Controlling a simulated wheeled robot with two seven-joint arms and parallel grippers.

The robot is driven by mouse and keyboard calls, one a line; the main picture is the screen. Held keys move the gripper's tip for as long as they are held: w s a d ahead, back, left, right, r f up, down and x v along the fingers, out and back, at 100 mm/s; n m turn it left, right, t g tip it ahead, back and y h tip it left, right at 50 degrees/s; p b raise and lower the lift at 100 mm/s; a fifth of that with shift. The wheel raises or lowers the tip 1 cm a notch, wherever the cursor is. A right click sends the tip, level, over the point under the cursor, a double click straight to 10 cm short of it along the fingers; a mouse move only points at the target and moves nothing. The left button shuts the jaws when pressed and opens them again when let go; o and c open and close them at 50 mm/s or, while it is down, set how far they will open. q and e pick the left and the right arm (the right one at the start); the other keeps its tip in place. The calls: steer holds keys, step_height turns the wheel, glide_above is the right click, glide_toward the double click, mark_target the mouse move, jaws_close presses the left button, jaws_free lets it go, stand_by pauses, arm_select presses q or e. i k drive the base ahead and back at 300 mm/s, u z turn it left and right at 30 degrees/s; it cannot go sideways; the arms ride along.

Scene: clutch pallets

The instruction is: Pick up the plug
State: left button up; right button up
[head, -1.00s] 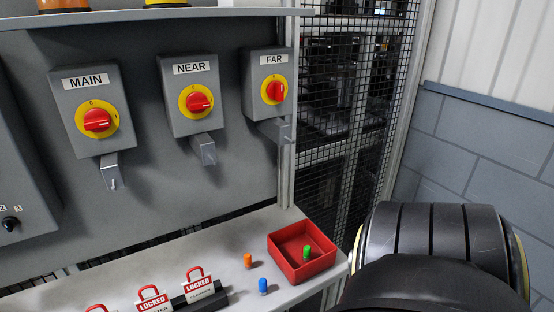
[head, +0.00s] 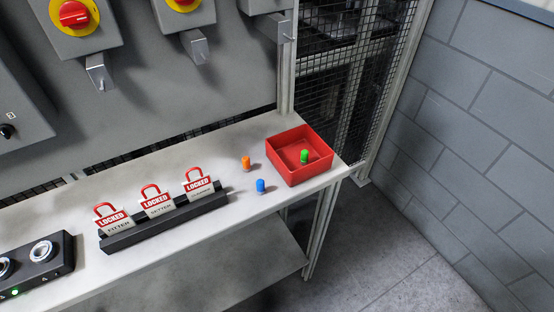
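Three small plugs show in the head view. An orange plug (head: 246,163) and a blue plug (head: 260,186) stand on the pale shelf (head: 255,136), left of a red tray. A green plug (head: 304,157) stands inside the red tray (head: 310,176), at the shelf's right end. Neither of my grippers is in view, so nothing touches the plugs in this picture.
A black rack with red LOCKED tags (head: 157,202) stands left of the plugs. A black box with round sockets (head: 38,262) is at the lower left. Grey switch boxes (head: 80,35) hang on the panel above. A mesh fence (head: 345,95) rises behind the tray.

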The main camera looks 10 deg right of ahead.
mark_target(246, 159)
steer(key=u, duration=3)
steer(key=k, duration=0.95)
steer(key=z, duration=1.3)
